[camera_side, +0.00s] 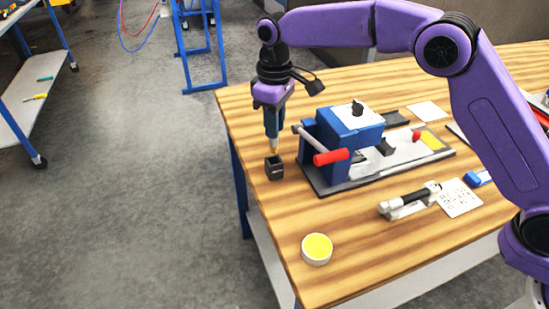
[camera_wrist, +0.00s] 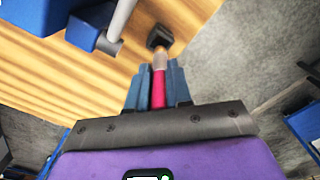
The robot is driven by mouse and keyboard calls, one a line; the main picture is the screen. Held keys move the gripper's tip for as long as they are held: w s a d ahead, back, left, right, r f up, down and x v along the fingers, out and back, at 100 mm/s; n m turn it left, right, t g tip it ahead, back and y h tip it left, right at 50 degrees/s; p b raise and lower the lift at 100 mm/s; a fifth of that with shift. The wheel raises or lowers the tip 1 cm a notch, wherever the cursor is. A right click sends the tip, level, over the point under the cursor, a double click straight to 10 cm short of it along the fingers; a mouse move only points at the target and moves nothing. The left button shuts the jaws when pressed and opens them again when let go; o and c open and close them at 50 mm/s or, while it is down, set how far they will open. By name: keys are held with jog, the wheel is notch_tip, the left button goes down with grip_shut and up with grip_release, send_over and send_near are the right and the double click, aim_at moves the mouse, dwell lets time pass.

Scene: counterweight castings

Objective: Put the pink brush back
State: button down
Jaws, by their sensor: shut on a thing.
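My gripper (camera_side: 273,136) is shut on the pink brush and points straight down near the left edge of the bench. In the wrist view the brush's pink handle (camera_wrist: 158,90) is between the blue fingers (camera_wrist: 158,72), with its metal ferrule and tan bristles pointing away from my gripper. The small black square holder (camera_side: 275,168) stands on the bench right under the brush; it also shows in the wrist view (camera_wrist: 158,33). The bristle tip is at the holder's top. I cannot tell whether it is inside the opening or just above it.
A blue fixture (camera_side: 345,135) with a red-handled lever (camera_side: 331,157) stands close to the right of my gripper. A round tin with yellow contents (camera_side: 317,248) sits at the front. A metal tool with a black grip (camera_side: 409,200) lies at the right. The bench edge is close on the left.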

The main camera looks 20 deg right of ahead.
aim_at(275, 152)
notch_tip(275, 152, down, 7)
jog(key=shift+f, duration=0.15)
jog(key=shift+f, duration=0.15)
dwell(0.4)
jog(key=c, duration=1)
grip_release()
jog(key=shift+c, duration=0.2)
notch_tip(275, 152, up, 11)
jog(key=shift+r, duration=0.65)
